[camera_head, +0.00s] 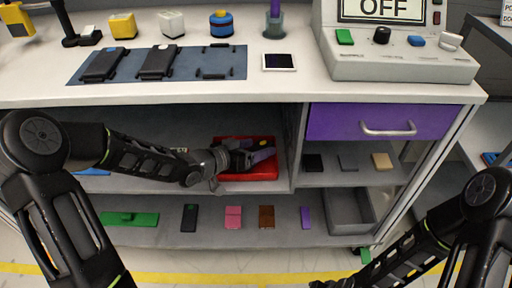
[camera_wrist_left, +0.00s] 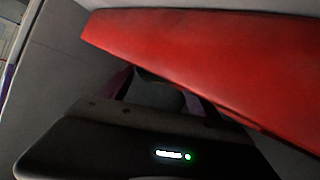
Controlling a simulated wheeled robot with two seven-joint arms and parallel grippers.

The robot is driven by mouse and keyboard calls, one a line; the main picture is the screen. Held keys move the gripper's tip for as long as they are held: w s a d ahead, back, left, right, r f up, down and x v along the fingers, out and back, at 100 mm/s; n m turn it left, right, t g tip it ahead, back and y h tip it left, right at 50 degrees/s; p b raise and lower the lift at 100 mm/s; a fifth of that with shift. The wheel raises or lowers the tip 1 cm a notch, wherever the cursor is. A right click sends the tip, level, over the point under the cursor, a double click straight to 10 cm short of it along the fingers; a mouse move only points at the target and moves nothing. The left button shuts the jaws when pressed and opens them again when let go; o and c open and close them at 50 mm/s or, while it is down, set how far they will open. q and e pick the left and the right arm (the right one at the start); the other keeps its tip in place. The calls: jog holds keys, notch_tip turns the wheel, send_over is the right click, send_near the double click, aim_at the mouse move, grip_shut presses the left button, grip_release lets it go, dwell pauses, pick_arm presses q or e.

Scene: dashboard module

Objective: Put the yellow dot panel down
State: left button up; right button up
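My left gripper (camera_head: 252,154) reaches into the open shelf below the worktop, over the red tray (camera_head: 262,173). Its fingers look spread apart, with purple on them. A small yellow patch (camera_head: 264,143) shows beside the fingertips; it may be the yellow dot panel, but the panel's outline is hidden or too small to make out. In the left wrist view the red tray (camera_wrist_left: 215,65) lies slanted close beyond the gripper, and no panel is clear between the fingers. My right arm is at the lower right; its gripper is mostly cut off.
A purple drawer (camera_head: 380,121) with a handle is right of the shelf divider (camera_head: 297,145). The shelf roof is close above my left arm. The lower shelf holds a green piece (camera_head: 130,218), a pink piece (camera_head: 233,217) and a grey bin (camera_head: 350,210).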

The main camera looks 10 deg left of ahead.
dwell(0.3)
pick_arm(q)
jog(key=shift+f+b, duration=0.1)
jog(key=shift+b, duration=0.25)
jog(key=p+v, duration=0.4)
jog(key=v, duration=0.3)
jog(key=shift+s, duration=0.2)
jog(key=shift+s+a, duration=0.15)
jog(key=shift+s, duration=0.1)
